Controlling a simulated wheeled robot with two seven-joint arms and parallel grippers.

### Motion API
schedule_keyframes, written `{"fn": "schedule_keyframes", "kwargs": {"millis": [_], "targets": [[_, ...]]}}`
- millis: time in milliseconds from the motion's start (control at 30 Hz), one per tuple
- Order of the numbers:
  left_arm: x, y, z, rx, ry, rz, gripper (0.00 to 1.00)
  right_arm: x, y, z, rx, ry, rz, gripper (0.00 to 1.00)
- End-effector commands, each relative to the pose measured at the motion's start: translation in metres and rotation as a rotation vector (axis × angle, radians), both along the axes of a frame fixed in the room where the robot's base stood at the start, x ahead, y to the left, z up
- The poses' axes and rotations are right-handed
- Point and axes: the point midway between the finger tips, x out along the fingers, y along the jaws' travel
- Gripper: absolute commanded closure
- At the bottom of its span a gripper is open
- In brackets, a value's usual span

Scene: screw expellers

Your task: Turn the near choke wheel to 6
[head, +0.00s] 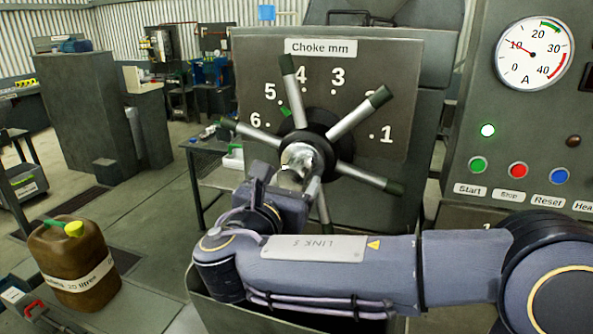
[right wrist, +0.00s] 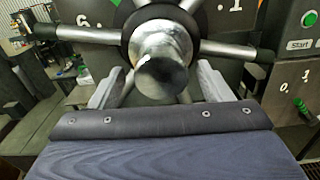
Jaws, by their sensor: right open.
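The choke wheel (head: 312,135) has a dark hub, a chrome centre and several metal spokes with dark green tips. It stands in front of a dark panel marked "Choke mm" (head: 320,47) with the numbers 1 to 6. A green pointer (head: 285,111) on the wheel sits close to the 5. My right gripper (head: 288,180) is in front of the hub. In the right wrist view its two pale fingers are apart, one on each side of the chrome hub end (right wrist: 162,72), below the side spokes. Contact with the wheel cannot be told. My left gripper is out of view.
A control panel with a gauge (head: 535,51) and buttons (head: 518,170) stands at the right. A brown jerrycan (head: 75,262) stands on the floor at the left. A small table (head: 205,145) is left of the choke panel. Open floor lies between them.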

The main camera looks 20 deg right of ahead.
Motion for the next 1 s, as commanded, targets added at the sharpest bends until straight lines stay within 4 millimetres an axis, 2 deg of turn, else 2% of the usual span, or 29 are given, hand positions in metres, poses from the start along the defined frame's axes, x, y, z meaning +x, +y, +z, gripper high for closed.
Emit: {"fn": "schedule_keyframes", "kwargs": {"millis": [100, 233, 567, 667, 1000], "targets": [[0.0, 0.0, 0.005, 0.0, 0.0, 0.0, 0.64, 0.016, -0.012, 0.001, 0.0, 0.002, -0.004, 0.28], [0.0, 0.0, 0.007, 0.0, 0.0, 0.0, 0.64, 0.026, -0.019, 0.0, 0.001, 0.001, -0.002, 0.28], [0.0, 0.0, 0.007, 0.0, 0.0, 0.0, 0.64, 0.031, -0.022, 0.0, 0.001, 0.0, -0.001, 0.28], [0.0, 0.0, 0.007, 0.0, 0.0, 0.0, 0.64, 0.031, -0.022, 0.0, 0.001, 0.0, -0.001, 0.38], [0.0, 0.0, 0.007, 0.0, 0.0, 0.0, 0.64, 0.03, -0.022, 0.0, 0.002, 0.001, -0.001, 0.83]]}}
